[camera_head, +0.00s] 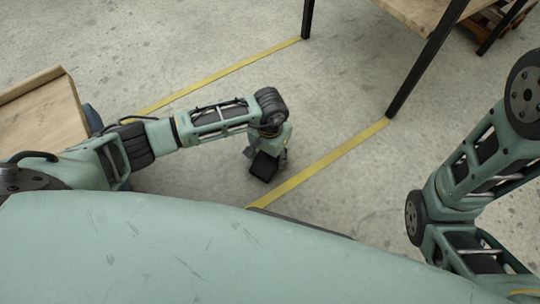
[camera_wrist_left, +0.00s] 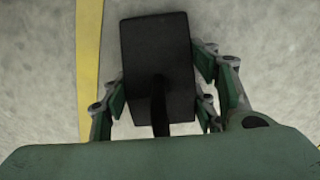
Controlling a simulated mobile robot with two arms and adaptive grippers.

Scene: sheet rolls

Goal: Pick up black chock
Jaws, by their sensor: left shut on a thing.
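The black chock (camera_head: 264,166) is a dark block at the end of my left arm in the head view. In the left wrist view the black chock (camera_wrist_left: 158,60) fills the middle, with a darker raised strip down its lower centre. My left gripper (camera_wrist_left: 160,92) has its green fingers on both sides of the chock and is shut on it. In the head view the left gripper (camera_head: 270,152) points down and is partly hidden behind its own wrist. I cannot tell whether the chock touches the floor. My right arm shows at the right edge, but its gripper is out of view.
A wooden surface with a raised edge (camera_head: 42,112) stands at the left. A table with black legs (camera_head: 425,62) stands at the upper right. Yellow lines (camera_head: 330,157) run across the grey concrete floor (camera_head: 330,100), which is clear around the chock.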

